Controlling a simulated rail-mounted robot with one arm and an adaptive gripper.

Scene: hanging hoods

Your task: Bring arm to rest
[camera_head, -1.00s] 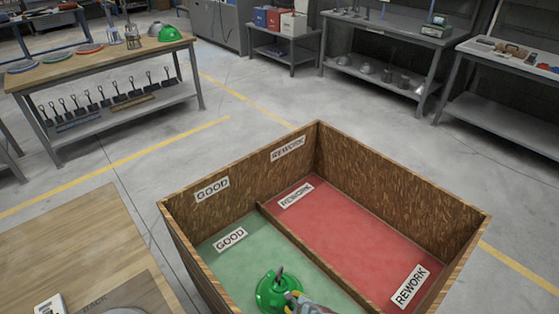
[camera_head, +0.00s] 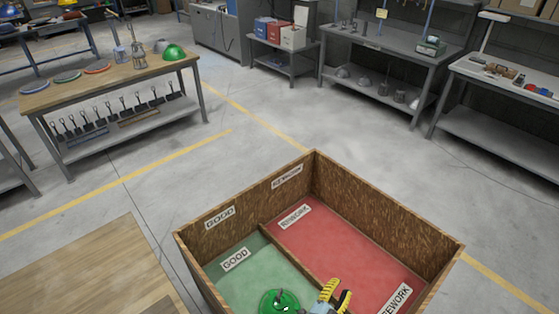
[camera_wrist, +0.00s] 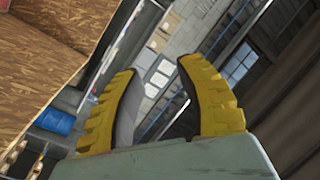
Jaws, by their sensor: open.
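My gripper (camera_head: 337,294) shows at the bottom of the head view, with its yellow fingers apart and nothing between them. It is above the wooden bin near the divider, to the right of the green hood (camera_head: 281,301). The hood lies in the green GOOD compartment (camera_head: 236,277), apart from the fingers. In the wrist view my gripper (camera_wrist: 157,92) has both yellow fingers spread and empty, with the room's wall and windows behind them. The lower part of the hood is cut off by the frame edge.
The wooden bin (camera_head: 375,195) has a divider and a red REWORK compartment (camera_head: 345,247), which looks empty. A wooden tabletop (camera_head: 90,270) is at lower left. A workbench (camera_head: 120,82) with hoods stands at back left. Grey shelves (camera_head: 375,50) line the back. Open floor lies between.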

